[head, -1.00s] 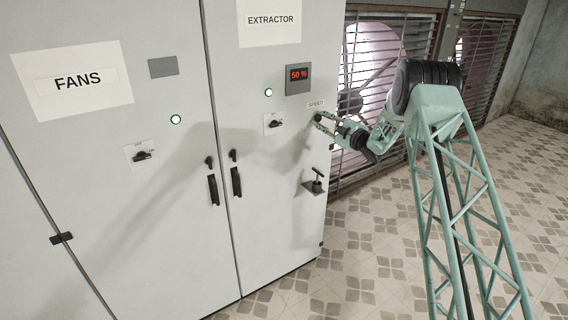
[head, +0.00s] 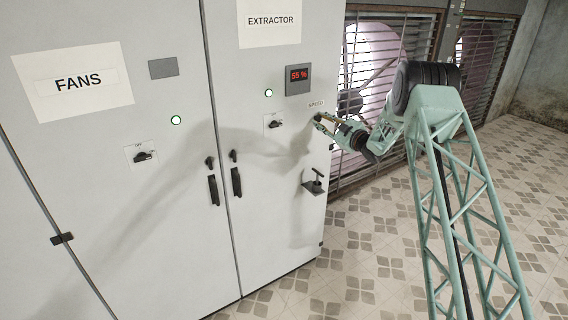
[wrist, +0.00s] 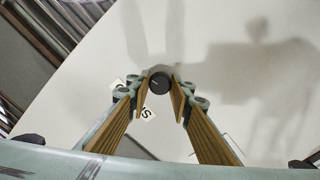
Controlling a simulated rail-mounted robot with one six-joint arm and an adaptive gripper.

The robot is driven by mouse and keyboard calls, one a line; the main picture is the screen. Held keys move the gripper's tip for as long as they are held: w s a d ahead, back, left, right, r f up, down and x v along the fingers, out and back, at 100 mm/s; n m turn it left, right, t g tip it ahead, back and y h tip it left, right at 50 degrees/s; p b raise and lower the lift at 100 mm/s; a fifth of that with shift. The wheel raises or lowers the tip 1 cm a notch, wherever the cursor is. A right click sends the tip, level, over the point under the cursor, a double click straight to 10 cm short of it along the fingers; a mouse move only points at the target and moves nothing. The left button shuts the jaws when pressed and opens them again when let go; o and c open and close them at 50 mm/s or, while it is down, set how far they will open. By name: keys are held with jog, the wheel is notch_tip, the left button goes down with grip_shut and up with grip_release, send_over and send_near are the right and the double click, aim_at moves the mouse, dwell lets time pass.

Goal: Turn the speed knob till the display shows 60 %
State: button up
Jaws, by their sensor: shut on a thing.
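The speed knob (wrist: 160,83) is a small dark round knob on the extractor cabinet door, below the SPEED label (head: 316,105). My gripper (head: 318,121) is at the knob. In the wrist view its two wood-coloured fingers (wrist: 160,92) stand either side of the knob, shut on it. A light pointer mark shows on the knob's face. The red display (head: 298,75) above and left of the knob reads 55 %. In the head view the fingers partly hide the knob.
The FANS door (head: 80,200) is on the left. Barred fan openings (head: 385,70) are behind my arm. The tiled floor (head: 390,250) is clear.

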jog(key=shift+m, duration=0.3)
jog(key=shift+m+p, duration=0.4)
jog(key=shift+m, duration=1.4)
jog(key=shift+m+p, duration=0.5)
jog(key=shift+m, duration=0.8)
jog(key=o, duration=0.6)
jog(key=shift+c, duration=0.2)
jog(key=shift+s+d, duration=0.1)
jog(key=shift+b+v, duration=0.7)
jog(key=shift+v, duration=2.2)
